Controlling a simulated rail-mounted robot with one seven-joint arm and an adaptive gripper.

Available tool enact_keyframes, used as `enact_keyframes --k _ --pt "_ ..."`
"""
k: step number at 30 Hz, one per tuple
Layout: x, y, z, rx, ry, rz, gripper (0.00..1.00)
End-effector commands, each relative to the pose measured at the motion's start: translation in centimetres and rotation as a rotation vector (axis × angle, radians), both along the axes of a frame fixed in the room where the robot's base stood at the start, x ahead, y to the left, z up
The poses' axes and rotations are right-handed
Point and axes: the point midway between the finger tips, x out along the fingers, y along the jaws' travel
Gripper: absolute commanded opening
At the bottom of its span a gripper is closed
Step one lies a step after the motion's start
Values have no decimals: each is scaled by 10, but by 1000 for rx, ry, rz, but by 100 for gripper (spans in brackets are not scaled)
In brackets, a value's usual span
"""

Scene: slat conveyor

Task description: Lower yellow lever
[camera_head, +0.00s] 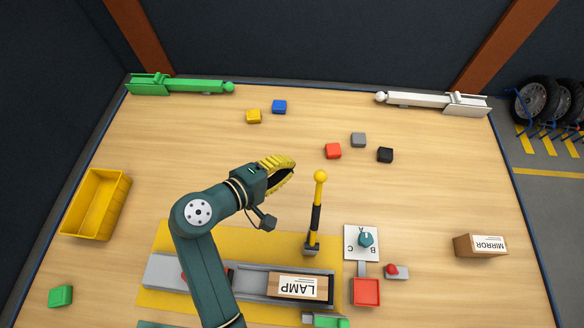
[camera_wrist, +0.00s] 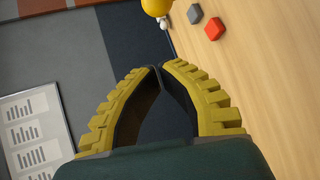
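The yellow lever (camera_head: 316,215) stands upright, with a yellow ball knob on top, a black middle section and a grey base beside the conveyor. Its knob also shows at the top edge of the wrist view (camera_wrist: 156,6), beyond my fingertips. My gripper (camera_head: 292,164) is a little to the left of the knob and apart from it. In the wrist view the yellow-padded fingers of my gripper (camera_wrist: 160,67) meet at their tips with nothing between them.
A lettered panel with a teal knob (camera_head: 365,238) and a red box (camera_head: 366,291) stand right of the lever. Small cubes, including a red one (camera_head: 333,151), lie farther back.

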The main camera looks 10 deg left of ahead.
Motion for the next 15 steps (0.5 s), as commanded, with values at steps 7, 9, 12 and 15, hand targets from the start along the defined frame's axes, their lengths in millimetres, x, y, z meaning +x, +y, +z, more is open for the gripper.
enact_keyframes --k 7,9,12,15 --pt "-4 5 -18 -153 63 11 0" --pt "5 -2 -22 -151 63 10 0" --pt "20 -15 -30 -150 62 9 0" --pt "36 -28 -38 -149 62 9 0"
